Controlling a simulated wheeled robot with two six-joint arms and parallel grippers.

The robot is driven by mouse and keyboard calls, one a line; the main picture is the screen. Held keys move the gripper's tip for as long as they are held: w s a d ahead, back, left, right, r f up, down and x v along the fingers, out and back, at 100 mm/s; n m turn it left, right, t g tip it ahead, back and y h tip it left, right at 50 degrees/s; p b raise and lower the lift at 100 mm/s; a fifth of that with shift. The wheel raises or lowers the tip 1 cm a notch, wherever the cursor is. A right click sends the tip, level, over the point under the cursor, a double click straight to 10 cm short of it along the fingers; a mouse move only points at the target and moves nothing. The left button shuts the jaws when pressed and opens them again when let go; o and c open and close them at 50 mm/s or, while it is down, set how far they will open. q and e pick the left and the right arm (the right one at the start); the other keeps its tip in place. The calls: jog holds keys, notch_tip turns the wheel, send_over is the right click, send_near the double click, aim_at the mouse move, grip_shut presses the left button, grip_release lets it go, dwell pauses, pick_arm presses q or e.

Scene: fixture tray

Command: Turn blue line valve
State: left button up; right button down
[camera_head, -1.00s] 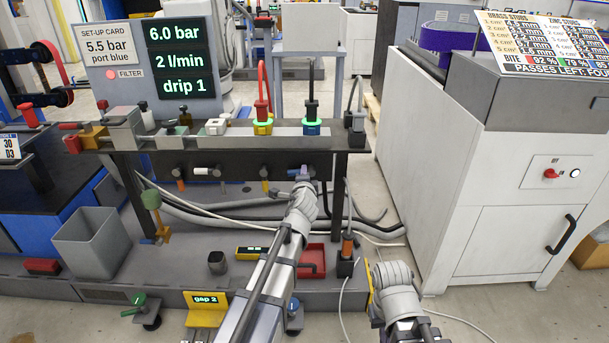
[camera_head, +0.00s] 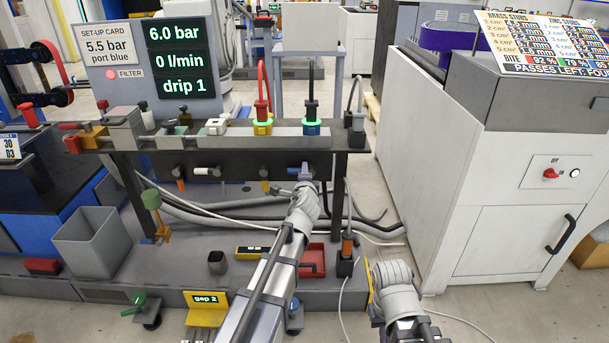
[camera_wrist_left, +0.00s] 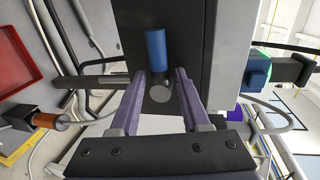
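The blue line valve's handle (camera_head: 292,171) is on the dark front panel below the manifold's blue port (camera_head: 311,128). It lies sideways, pointing left, in the head view. In the left wrist view its blue grip (camera_wrist_left: 156,50) and round grey pivot (camera_wrist_left: 160,93) sit between the purple fingers. My left gripper (camera_wrist_left: 158,74) is open with a finger on each side of the handle. Gaps show, and I cannot tell if either finger touches. My right arm is low at the right of the rack, and its fingers do not show. The display (camera_head: 182,60) reads 6.0 bar, 0 l/min, drip 1.
A white-handled valve (camera_head: 205,171) also lies sideways. A red tray (camera_head: 312,262) and grey bin (camera_head: 90,243) are on the lower deck. A white cabinet (camera_head: 480,200) stands at right.

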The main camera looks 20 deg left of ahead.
pick_arm(q)
jog(key=shift+o, duration=0.7)
jog(key=p+v, duration=0.1)
jog(key=v, duration=0.6)
jog(key=shift+s, duration=0.35)
jog(key=shift+d, duration=0.1)
